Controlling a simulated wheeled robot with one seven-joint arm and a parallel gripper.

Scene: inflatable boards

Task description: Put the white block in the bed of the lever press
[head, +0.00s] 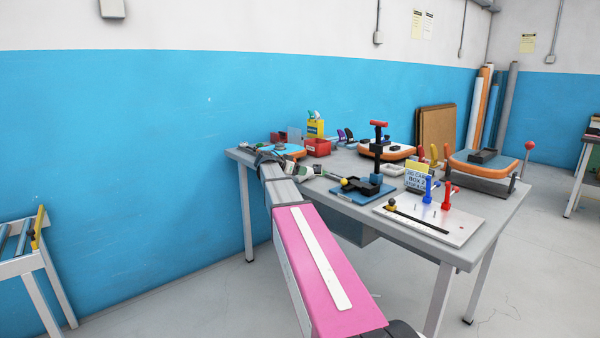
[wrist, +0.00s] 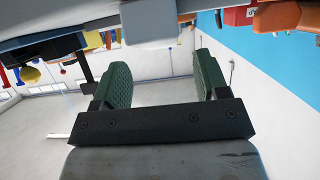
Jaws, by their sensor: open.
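My gripper (head: 312,170) is over the near left part of the grey table, left of a black press on a blue plate. The wrist view shows its two green fingers (wrist: 163,72) spread apart with nothing between them. The black press (head: 377,153) has an upright column, a red top handle, a low black bed (head: 364,186) and a yellow ball knob (head: 344,182). The blue plate also shows at the upper left of the wrist view (wrist: 42,50). A second device (head: 484,156) with a red-ball lever (head: 529,146) stands at the right.
A pale board (head: 445,224) with blue and red upright clamps lies at the table's front right. A yellow sign (head: 417,177) stands behind it. A red bin (head: 317,147) and inflatable boards (head: 386,146) are at the back.

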